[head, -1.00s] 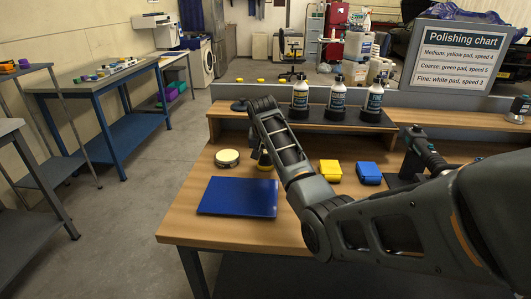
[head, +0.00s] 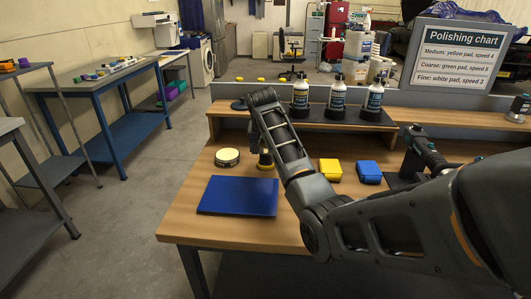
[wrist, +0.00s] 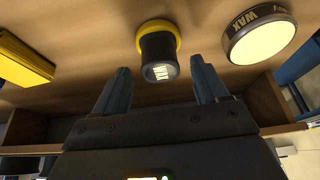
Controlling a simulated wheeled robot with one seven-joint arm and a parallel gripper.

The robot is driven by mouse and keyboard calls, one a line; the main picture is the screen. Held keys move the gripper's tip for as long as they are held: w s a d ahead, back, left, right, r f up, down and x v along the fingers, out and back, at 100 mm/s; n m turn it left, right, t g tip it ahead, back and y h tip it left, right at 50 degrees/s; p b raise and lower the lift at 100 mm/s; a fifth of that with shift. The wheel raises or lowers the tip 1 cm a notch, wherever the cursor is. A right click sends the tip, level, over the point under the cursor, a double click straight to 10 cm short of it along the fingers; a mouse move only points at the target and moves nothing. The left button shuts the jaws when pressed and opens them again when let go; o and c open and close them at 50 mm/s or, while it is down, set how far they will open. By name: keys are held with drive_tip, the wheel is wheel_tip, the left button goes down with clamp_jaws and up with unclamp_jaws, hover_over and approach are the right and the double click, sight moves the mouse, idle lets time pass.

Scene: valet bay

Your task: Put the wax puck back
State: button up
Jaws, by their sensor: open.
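The likely wax puck is a short black cylinder on a round yellow pad (head: 266,166), upright on the wooden bench. In the wrist view it shows as a black handle with a pale label (wrist: 158,58), ahead of and between the fingers. My gripper (head: 265,152) is just above it, partly covering it in the head view. In the wrist view my gripper (wrist: 160,84) has its two fingers apart, and I cannot tell whether they touch the puck. A round tin marked WAX (wrist: 258,36) lies beside it; in the head view this tin (head: 227,158) is left of my gripper.
A dark blue mat (head: 236,196) lies in front on the bench. A yellow box (head: 330,168) and a blue box (head: 369,171) stand right of my gripper. On the raised shelf are several bottles (head: 337,99) and a dark round piece (head: 239,105).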

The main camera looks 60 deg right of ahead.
drive_tip(key=v, duration=0.9)
drive_tip(key=shift+a+r, duration=0.2)
drive_tip(key=shift+r, duration=0.15)
drive_tip(key=shift+s, duration=0.1)
